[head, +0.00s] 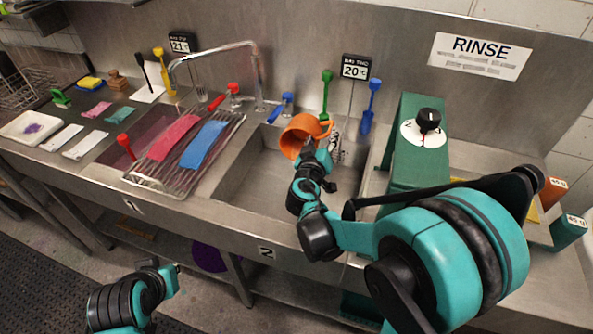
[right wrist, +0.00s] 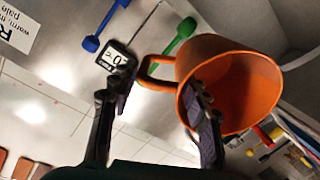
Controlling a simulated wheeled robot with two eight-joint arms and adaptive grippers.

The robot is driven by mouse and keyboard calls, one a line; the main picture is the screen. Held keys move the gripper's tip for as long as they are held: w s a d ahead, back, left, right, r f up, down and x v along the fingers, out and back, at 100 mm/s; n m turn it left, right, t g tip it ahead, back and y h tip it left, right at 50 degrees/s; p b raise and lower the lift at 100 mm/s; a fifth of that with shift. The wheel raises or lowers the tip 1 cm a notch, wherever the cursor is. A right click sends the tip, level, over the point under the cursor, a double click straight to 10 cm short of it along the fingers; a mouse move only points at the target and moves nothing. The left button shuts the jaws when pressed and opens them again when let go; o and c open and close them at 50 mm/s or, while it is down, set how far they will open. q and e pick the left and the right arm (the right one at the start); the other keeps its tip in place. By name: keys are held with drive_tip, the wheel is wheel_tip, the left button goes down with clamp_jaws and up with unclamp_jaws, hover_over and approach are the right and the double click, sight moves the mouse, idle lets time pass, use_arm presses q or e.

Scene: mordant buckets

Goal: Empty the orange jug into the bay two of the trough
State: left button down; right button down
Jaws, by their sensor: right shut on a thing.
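The orange jug (head: 296,140) hangs tilted in the air over bay two of the trough (head: 262,180), the basin marked 2. My right gripper (head: 318,158) is shut on the jug at its handle side. In the right wrist view, the jug (right wrist: 243,88) is tipped with its mouth partly toward the camera. The visible inner wall is bare orange; the bottom is hidden. No stream shows. My left gripper (head: 168,278) is low at the front left, its fingers unclear.
Bay one, at left, has a wire rack (head: 185,155) with pink and blue cloths. A faucet (head: 250,65) arches behind the bays. A green box with a dial (head: 422,125) stands right of bay two. Green (head: 325,90) and blue (head: 372,100) tools stand behind it.

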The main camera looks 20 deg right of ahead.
drive_tip(key=shift+s+a+t+b, duration=0.15)
drive_tip(key=shift+s+t+b, duration=0.15)
drive_tip(key=shift+b, duration=0.4)
